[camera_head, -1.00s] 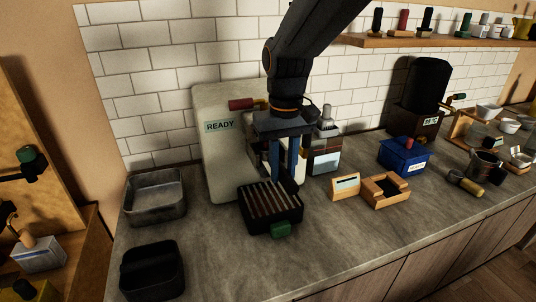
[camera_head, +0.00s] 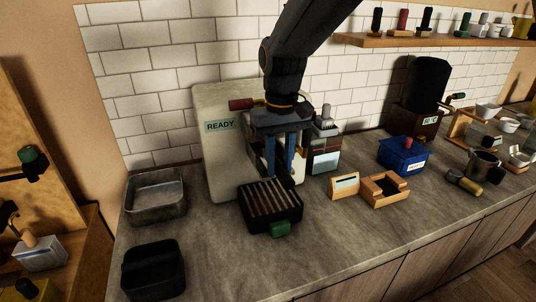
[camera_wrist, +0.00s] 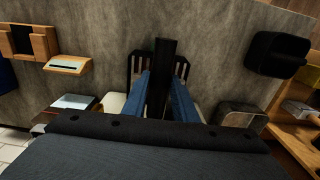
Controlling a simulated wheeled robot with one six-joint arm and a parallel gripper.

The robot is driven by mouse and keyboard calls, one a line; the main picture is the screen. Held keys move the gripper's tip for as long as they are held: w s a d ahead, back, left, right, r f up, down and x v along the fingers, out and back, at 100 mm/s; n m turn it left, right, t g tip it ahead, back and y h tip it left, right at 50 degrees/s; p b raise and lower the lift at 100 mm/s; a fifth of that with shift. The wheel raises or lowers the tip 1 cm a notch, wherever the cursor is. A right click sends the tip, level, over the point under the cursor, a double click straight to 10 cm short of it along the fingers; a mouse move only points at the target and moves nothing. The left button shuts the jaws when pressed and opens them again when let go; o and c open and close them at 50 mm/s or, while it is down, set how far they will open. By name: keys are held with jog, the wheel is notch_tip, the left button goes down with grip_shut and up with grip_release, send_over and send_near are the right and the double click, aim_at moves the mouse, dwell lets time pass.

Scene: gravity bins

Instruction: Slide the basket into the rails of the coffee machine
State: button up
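The coffee machine (camera_head: 216,160) is the tall pale unit with a READY label and a red handle, against the tiled wall. A black slatted drip tray (camera_head: 270,208) with a green tab sits in front of it. My gripper (camera_head: 280,172) points down in front of the machine, above the tray's back edge. In the wrist view its blue fingers close on both sides of a long dark bar (camera_wrist: 160,60), apparently the basket's handle. The rest of the basket and the rails are hidden by my gripper or too dark to make out.
A metal bin (camera_head: 156,197) and a black bin (camera_head: 153,270) stand left. A small machine (camera_head: 323,150), a wooden box (camera_head: 383,189) and a blue box (camera_head: 403,155) stand right. The front counter right of the tray is clear.

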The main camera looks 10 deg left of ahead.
jog(key=o, duration=0.4)
jog(key=shift+o, duration=0.2)
notch_tip(320, 180, up, 7)
jog(key=shift+r+b, duration=0.2)
jog(key=shift+b, duration=1.05)
jog(key=s+d+f+m+t, duration=0.1)
jog(key=d+f, duration=0.3)
jog(key=d, duration=0.3)
jog(key=s+d+f+m, duration=0.1)
jog(key=d+f+m, duration=0.15)
jog(key=d, duration=0.35)
jog(key=d+f+m+t, duration=0.1)
jog(key=d+f, duration=0.3)
jog(key=d, duration=0.3)
jog(key=s+d+f+m, duration=0.2)
jog(key=s+d+f, duration=0.4)
jog(key=s+d, duration=0.25)
jog(key=shift+g, duration=0.3)
notch_tip(320, 180, down, 5)
jog(key=b, duration=0.4)
jog(key=shift+w+d+f, duration=0.1)
jog(key=shift+d, duration=0.05)
